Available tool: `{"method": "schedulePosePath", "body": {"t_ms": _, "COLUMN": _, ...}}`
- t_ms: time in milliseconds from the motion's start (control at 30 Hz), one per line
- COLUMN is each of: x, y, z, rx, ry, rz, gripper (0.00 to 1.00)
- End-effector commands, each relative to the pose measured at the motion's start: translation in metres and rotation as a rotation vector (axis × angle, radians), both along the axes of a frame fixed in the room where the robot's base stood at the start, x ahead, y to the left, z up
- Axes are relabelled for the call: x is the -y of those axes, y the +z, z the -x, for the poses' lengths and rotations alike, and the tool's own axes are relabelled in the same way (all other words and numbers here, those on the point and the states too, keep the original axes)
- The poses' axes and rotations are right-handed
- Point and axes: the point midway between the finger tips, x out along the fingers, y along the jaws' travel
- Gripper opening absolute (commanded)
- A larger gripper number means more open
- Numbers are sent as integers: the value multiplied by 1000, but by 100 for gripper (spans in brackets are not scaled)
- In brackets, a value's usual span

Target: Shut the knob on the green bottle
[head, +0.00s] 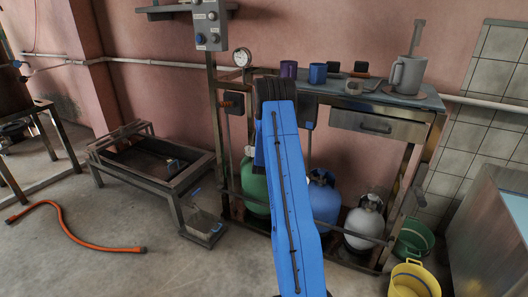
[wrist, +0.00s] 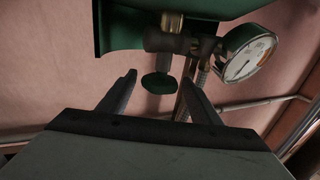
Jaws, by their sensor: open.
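The green bottle (head: 254,188) stands under the steel table in the head view, partly hidden behind my blue arm. In the wrist view its green body (wrist: 190,10) is at the top edge, with a brass valve (wrist: 172,22) below it. The dark green knob (wrist: 158,83) sits at the end of the valve. My gripper (wrist: 158,78) is open, one finger on each side of the knob in the picture. I see gaps on both sides, and no contact shows. My gripper is hidden in the head view.
A round gauge (wrist: 247,55) sits close to the right finger. A blue bottle (head: 323,200) and a grey-white bottle (head: 364,222) stand right of the green one. The steel table (head: 425,97) is above them. A low metal stand (head: 190,183) is at left.

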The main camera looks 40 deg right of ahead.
Motion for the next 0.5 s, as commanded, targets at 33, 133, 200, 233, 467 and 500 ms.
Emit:
{"method": "schedulePosePath", "body": {"t_ms": 33, "x": -8, "y": 0, "z": 7, "rx": -2, "ry": 1, "rz": -1, "gripper": 58}}
{"method": "schedulePosePath", "body": {"t_ms": 133, "x": -22, "y": 0, "z": 21, "rx": -1, "ry": 0, "rz": 0, "gripper": 58}}
{"method": "schedulePosePath", "body": {"t_ms": 200, "x": -32, "y": 1, "z": 31, "rx": -1, "ry": 0, "rz": 1, "gripper": 58}}
{"method": "schedulePosePath", "body": {"t_ms": 233, "x": -37, "y": 0, "z": 35, "rx": -2, "ry": 0, "rz": -1, "gripper": 58}}
{"method": "schedulePosePath", "body": {"t_ms": 467, "x": -68, "y": 0, "z": 66, "rx": -1, "ry": 0, "rz": -1, "gripper": 58}}
{"method": "schedulePosePath", "body": {"t_ms": 500, "x": -72, "y": 0, "z": 70, "rx": -1, "ry": 0, "rz": -1, "gripper": 58}}
